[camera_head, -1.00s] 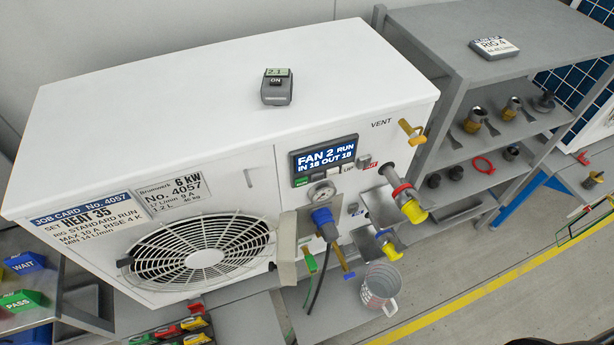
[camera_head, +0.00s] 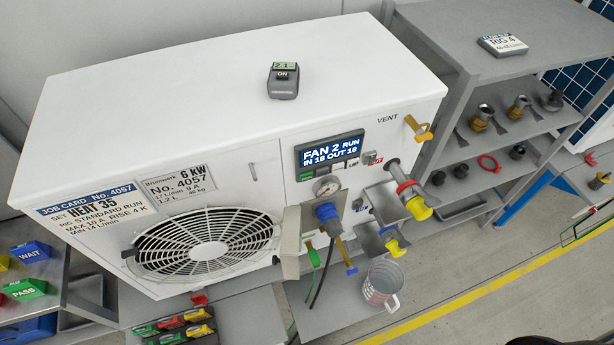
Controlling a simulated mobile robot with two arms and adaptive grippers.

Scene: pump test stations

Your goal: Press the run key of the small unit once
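A white unit (camera_head: 230,95) with a plate (camera_head: 178,186) reading 6 kW, No. 4057 stands on a grey bench. Its front panel has a lit blue display (camera_head: 330,150) reading FAN 2 RUN, IN 18 OUT 18. A row of small keys sits under the display, with a green key (camera_head: 306,177) at the left end. The key lettering is too small to read surely. Whether this is the small unit I cannot tell. Neither of my grippers is in view.
A gauge (camera_head: 326,187), yellow-capped pipe (camera_head: 418,208) and hoses stick out below the panel. A clear jug (camera_head: 381,284) stands under them.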

